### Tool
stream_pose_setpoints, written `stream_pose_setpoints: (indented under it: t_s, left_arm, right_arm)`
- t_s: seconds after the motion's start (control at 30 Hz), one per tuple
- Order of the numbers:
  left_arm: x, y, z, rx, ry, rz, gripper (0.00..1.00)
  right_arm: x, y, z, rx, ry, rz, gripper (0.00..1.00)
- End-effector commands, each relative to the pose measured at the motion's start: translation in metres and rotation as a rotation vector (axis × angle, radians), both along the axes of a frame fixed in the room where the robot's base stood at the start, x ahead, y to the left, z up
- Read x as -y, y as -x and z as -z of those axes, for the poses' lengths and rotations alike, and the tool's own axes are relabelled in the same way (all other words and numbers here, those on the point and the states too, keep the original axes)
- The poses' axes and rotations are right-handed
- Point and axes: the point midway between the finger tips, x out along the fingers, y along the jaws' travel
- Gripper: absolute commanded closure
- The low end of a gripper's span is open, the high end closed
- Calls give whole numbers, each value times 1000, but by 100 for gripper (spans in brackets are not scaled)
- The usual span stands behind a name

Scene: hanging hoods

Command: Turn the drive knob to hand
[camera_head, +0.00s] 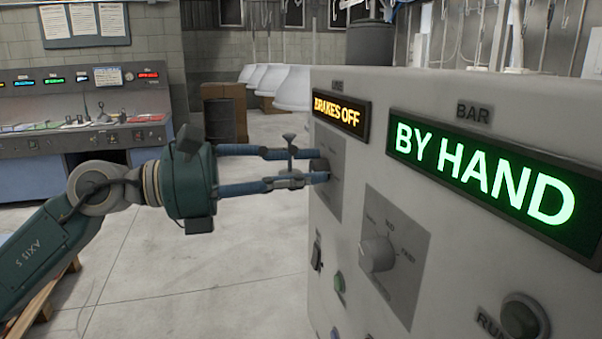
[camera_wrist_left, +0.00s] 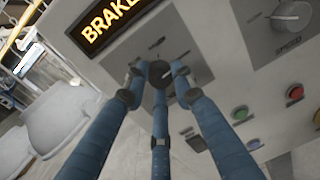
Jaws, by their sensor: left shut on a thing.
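The drive knob (camera_wrist_left: 159,74) is a dark round knob on a grey plate on the pale control cabinet, below the amber "BRAKES OFF" display (camera_head: 341,115). My left gripper (camera_head: 322,171) reaches it from the left with blue fingers. In the left wrist view the fingers close around the knob, and the gripper (camera_wrist_left: 160,85) is shut on it. The fingers hide part of the knob and its plate markings, so its setting cannot be read. A green "BY HAND" display (camera_head: 480,180) is lit under the label "BAR". My right gripper is not in view.
A second knob (camera_head: 377,253) sits on its own plate to the right. A console (camera_head: 80,140) stands at the back left. The floor between is clear.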

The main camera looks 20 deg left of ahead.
Motion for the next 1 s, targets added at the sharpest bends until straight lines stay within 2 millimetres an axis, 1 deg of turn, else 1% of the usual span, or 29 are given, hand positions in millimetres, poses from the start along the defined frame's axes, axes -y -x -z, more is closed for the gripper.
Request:
stream_pose_setpoints:
  t_s: [0.03, 0.27, 0.3, 0.37, 0.63, 0.73, 0.87, 1.0]
  left_arm:
    - [-1, -1, -4, 7, 6, -3, 100]
    - [-1, -1, -4, 6, 7, -3, 100]
    - [-1, -1, -4, 6, 7, -3, 67]
    - [-1, -1, -4, 6, 6, -3, 56]
    - [-1, 0, -2, 2, 4, -2, 56]
    - [-3, 1, -1, 1, 3, -3, 56]
    - [-14, 6, 1, -4, 2, -5, 56]
    - [-29, 15, 2, -5, 3, -5, 56]
  right_arm:
    - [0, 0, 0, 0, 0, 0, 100]
    - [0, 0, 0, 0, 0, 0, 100]
    - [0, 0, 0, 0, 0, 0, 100]
    - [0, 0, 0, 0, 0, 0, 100]
    - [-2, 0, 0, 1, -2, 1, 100]
    - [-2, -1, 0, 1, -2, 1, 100]
    - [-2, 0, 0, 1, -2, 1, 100]
    - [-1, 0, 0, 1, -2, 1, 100]
